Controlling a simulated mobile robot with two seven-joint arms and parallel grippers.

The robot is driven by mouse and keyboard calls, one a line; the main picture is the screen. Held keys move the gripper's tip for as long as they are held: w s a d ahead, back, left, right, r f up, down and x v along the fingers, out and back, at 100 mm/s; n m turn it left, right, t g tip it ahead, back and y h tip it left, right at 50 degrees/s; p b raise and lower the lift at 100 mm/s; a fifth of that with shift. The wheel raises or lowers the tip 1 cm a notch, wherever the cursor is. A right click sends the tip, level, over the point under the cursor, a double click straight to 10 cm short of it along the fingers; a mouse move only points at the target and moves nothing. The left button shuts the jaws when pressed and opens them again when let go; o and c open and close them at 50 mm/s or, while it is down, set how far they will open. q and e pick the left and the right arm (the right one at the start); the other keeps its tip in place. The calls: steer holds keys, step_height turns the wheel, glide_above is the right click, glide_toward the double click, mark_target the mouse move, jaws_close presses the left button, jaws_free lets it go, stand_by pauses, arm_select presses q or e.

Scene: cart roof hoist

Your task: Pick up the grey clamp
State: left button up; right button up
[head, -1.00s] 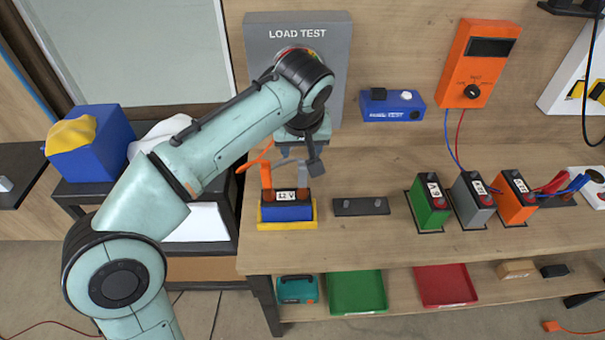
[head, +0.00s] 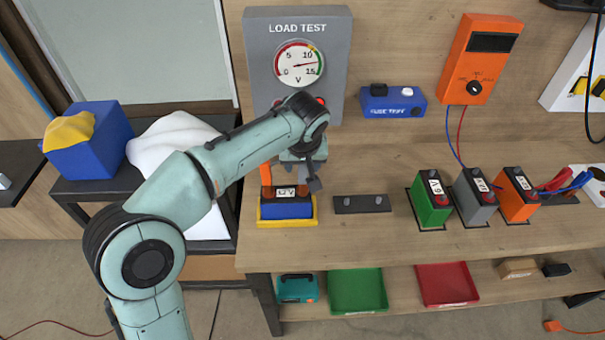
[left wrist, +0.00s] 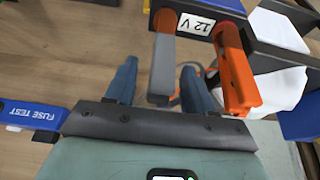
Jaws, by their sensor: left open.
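The grey clamp (left wrist: 163,66) stands on one post of the blue 12 V battery (head: 287,209). An orange clamp (head: 265,175) stands on the other post, and it also shows in the left wrist view (left wrist: 238,68). My left gripper (head: 304,173) is open above the battery. In the left wrist view the grey clamp lies between its two blue-grey fingers, with a gap on each side. The right finger is close to the orange clamp. In the head view my gripper hides much of the grey clamp. My right gripper is not in view.
The battery sits in a yellow tray (head: 260,224) on the wooden bench. The load test panel (head: 256,60) with its dial stands behind. A dark plate (head: 345,204) and green (head: 432,208), grey and orange batteries stand to the right. A blue fuse test box (head: 388,103) is behind.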

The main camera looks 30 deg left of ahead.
arm_select(q)
jaws_close()
step_height(320, 180, up, 11)
steer(key=p, duration=0.3)
steer(key=shift+f, duration=0.2)
step_height(320, 180, up, 10)
steer(key=p, duration=0.3)
steer(key=shift+f, duration=0.25)
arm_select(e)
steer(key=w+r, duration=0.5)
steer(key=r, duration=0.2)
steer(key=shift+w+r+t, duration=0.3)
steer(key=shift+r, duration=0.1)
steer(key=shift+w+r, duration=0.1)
